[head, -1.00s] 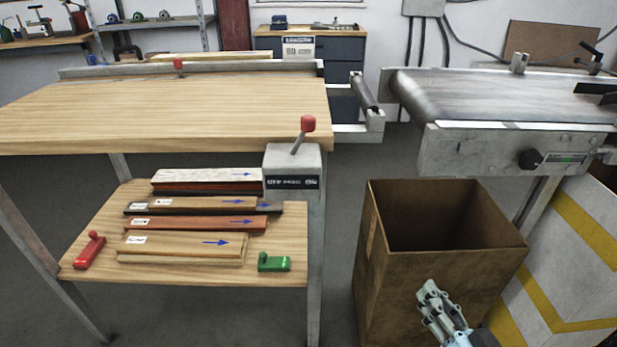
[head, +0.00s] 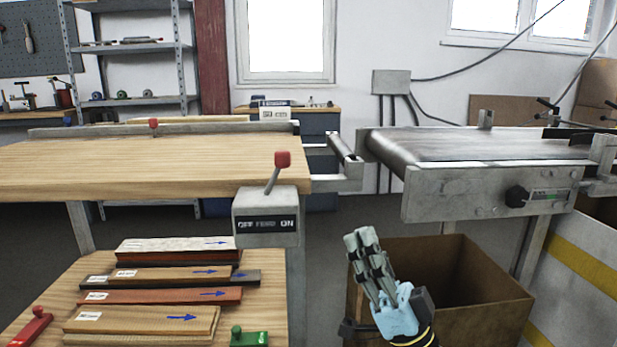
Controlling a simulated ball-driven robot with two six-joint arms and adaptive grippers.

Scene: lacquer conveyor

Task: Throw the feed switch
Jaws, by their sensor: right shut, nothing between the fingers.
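The feed switch (head: 265,218) is a grey box on the front right corner of the wooden table, with a label reading OFF, FEED and ON. Its lever, with a red knob (head: 282,159), stands up from the top and leans right, toward the ON side. My right gripper (head: 360,236) is in front of the cardboard box, right of the switch and a little lower in the picture. Its fingers point up, are closed together and hold nothing. It is apart from the lever. My left gripper is out of view.
An open cardboard box (head: 490,300) stands below the conveyor.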

